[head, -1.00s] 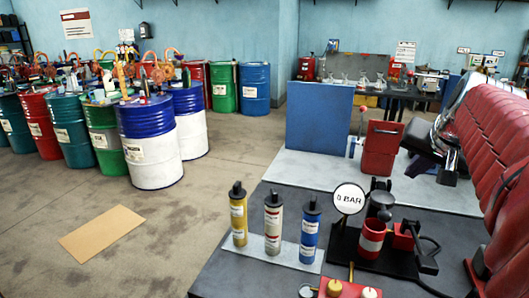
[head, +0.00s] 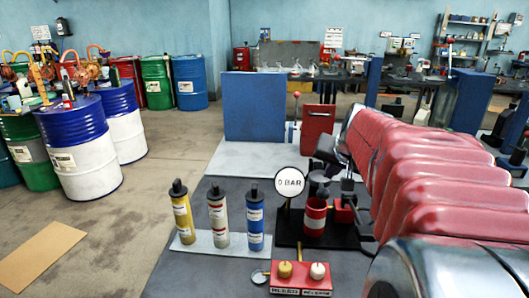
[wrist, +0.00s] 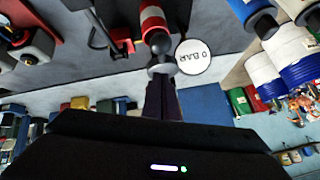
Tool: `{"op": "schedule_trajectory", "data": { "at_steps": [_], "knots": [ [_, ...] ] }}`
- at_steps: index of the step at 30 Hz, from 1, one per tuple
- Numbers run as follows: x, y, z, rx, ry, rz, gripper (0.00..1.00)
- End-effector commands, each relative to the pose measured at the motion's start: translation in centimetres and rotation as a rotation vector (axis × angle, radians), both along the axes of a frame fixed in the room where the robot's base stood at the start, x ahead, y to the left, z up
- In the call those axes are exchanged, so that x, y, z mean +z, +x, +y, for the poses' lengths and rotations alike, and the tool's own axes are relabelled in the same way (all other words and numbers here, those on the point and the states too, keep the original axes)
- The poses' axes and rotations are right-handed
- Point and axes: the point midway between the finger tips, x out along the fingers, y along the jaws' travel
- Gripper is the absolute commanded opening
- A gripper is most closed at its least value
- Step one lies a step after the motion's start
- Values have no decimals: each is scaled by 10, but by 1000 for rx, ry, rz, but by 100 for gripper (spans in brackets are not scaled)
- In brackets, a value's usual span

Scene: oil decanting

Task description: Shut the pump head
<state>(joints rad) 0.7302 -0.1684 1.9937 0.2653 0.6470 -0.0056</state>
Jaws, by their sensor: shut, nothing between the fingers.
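The pump stands on a black base (head: 322,240) on the grey bench, with a red-and-white cylinder (head: 315,217) beside a round gauge (head: 290,182) reading "0 BAR". The dark pump head (head: 318,185) appears raised behind the cylinder's top. In the wrist view the picture is upside down; the cylinder (wrist: 153,18) and a dark rounded part of the head (wrist: 159,43) lie just beyond my fingertips. My gripper (wrist: 162,78) is shut and empty. In the head view it is above and behind the pump, mostly hidden by my arm. Whether it touches the head cannot be told.
Yellow (head: 182,212), white (head: 218,215) and blue (head: 255,217) cartridges stand on a pale strip left of the pump. A red box (head: 301,278) with two knobs sits in front.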

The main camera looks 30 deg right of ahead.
Motion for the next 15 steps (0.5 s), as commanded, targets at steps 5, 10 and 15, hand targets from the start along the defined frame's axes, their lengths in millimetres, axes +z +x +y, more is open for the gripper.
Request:
{"op": "schedule_trajectory", "data": {
  "at_steps": [5,10,15],
  "knots": [
    [-4,-2,4,0,0,0,0],
    [-4,-2,3,0,0,0,0],
    [-7,-3,4,-1,1,1,0]
  ]
}}
